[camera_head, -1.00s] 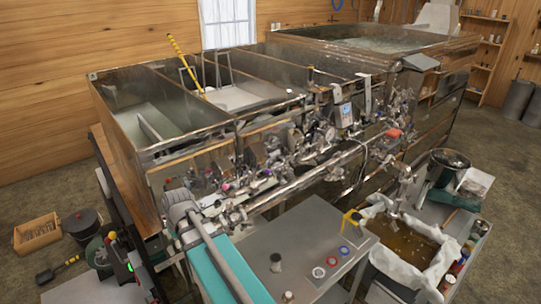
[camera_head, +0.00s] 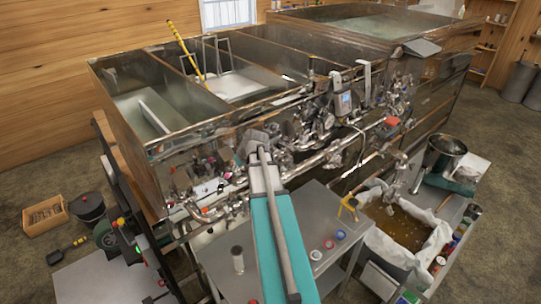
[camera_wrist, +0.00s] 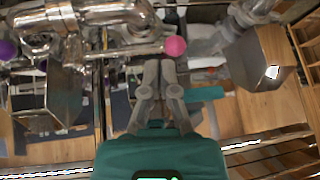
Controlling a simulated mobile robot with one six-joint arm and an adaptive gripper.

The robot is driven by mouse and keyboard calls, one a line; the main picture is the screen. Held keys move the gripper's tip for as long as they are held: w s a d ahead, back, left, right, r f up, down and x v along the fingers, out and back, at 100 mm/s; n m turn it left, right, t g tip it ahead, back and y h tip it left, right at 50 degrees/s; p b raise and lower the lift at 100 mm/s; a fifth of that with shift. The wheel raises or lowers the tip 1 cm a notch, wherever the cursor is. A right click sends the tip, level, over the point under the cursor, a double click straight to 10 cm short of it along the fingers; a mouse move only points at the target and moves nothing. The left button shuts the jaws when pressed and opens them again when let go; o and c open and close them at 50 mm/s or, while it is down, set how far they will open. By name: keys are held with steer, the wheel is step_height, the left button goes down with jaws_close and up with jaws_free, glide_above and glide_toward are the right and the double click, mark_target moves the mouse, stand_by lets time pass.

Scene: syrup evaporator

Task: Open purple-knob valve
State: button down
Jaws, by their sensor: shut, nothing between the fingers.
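In the wrist view my gripper (camera_wrist: 160,66) points up the picture with its grey fingertips close together, empty. A purple knob (camera_wrist: 8,48) shows at the far left edge of the wrist view, partly cut off. In the head view my teal arm reaches up to the evaporator's front piping, and the fingertips and purple knobs cannot be made out clearly.
The evaporator (camera_head: 140,165) fills the middle of the head view, with crowded pipes (camera_head: 320,155) along its front. A steel table (camera_head: 318,212) with a metal cup (camera_head: 238,259) stands below. A cloth-lined tub (camera_head: 378,262) of amber liquid is at the right.

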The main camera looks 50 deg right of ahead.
steer(key=s+d+r+t+h, duration=0.1)
steer(key=s+d, duration=0.2)
steer(key=d, duration=0.6)
steer(key=s+d+r+t, duration=0.1)
steer(key=s+d, duration=0.1)
steer(key=d, duration=0.7)
steer(key=shift+s+d+r+m+h, duration=0.2)
steer(key=shift+s+d+m+h, duration=0.1)
steer(key=shift+s+d+h, duration=0.1)
steer(key=shift+f, duration=0.1)
steer(key=b+x, duration=0.7)
steer(key=x, duration=0.2)
steer(key=shift+w+f, duration=0.2)
steer(key=shift+w, duration=0.2)
steer(key=shift+d, duration=0.1)
steer(key=shift+w, duration=0.1)
